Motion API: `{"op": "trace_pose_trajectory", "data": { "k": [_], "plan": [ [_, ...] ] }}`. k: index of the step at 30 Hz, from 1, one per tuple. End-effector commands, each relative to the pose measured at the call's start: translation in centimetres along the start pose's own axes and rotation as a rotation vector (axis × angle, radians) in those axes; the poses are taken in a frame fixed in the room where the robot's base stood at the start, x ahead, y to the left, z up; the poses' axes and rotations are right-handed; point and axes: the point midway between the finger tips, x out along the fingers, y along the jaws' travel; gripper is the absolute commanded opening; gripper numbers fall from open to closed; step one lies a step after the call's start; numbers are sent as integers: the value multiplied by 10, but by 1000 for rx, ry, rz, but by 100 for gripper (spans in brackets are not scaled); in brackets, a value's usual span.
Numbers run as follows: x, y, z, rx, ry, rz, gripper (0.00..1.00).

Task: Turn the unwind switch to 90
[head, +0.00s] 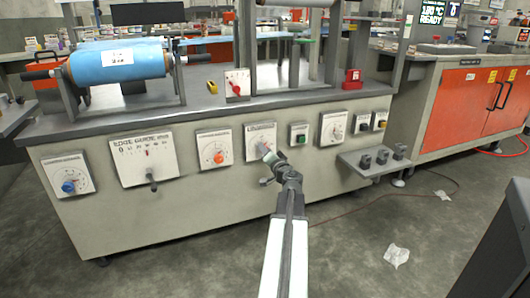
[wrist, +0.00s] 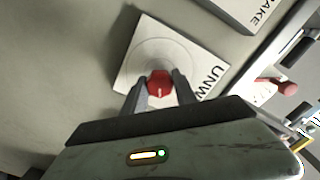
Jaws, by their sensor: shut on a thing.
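The unwind switch is a red knob (wrist: 160,84) on a white square plate (wrist: 135,60) with part of the label "UNW" showing. In the wrist view my gripper (wrist: 160,90) has one finger on each side of the red knob and is shut on it. A short pale mark shows on the knob's face. Its angle on the dial is too small to read. In the head view the plate (head: 259,135) is on the front panel, and my gripper (head: 265,152) covers the knob there.
A small shelf (head: 365,165) with dark blocks juts out at the right. Crumpled paper (head: 396,255) lies on the floor.

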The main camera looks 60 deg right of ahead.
Motion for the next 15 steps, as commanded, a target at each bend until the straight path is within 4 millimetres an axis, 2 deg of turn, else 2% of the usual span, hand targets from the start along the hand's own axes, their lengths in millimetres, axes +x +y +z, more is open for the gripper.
{"op": "trace_pose_trajectory", "data": {
  "k": [6,15],
  "plan": [
    [0,-1,2,192,-5,-3,0],
    [0,-1,2,392,-6,-3,0]
  ]
}}
